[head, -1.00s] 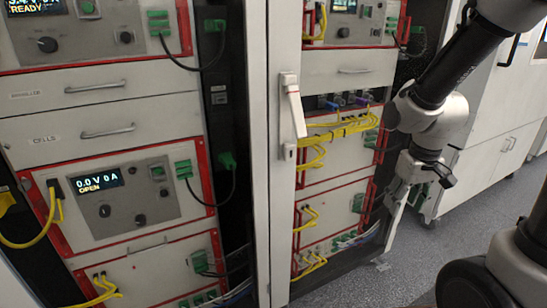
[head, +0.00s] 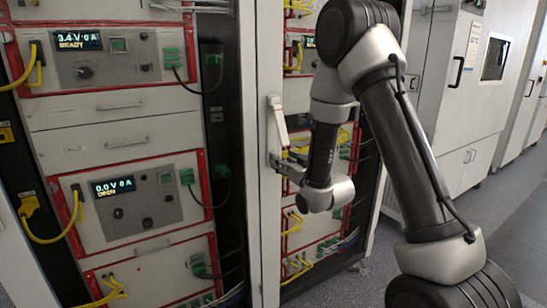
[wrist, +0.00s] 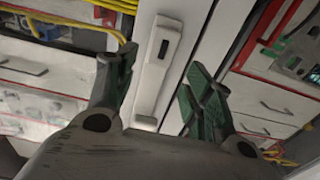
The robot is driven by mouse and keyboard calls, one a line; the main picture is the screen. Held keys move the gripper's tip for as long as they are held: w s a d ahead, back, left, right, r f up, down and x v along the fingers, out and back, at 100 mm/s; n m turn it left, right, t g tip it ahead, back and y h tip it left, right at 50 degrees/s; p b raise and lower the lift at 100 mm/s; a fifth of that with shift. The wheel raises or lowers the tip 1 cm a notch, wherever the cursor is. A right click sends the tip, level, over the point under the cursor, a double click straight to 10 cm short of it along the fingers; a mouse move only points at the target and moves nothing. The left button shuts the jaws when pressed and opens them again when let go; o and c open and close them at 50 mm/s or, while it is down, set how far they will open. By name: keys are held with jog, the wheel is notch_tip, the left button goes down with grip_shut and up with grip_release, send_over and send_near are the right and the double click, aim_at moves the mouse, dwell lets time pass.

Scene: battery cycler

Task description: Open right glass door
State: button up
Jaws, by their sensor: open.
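The right glass door shows in the head view as a white frame bar (head: 268,215) with glass to its right, through which yellow cables and red-edged modules show. Its white upright handle (head: 278,122) is on this bar. The handle (wrist: 157,65) also shows in the wrist view, in the middle between the two dark green fingers. My gripper (head: 284,164) is at the lower part of the handle in the head view. My gripper (wrist: 152,72) is open in the wrist view, with one finger on each side of the handle. I cannot tell whether either finger touches it.
The left cabinet bay holds several red-edged modules with displays, such as the one reading 0.0 V 0 A (head: 135,205). White cabinets (head: 465,90) stand along the right side. Grey floor (head: 510,235) is free at the lower right.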

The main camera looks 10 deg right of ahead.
aim_at(276, 153)
jog(key=x, duration=0.6)
jog(key=shift+w, duration=0.15)
grip_shut()
jog(key=shift+d, duration=0.1)
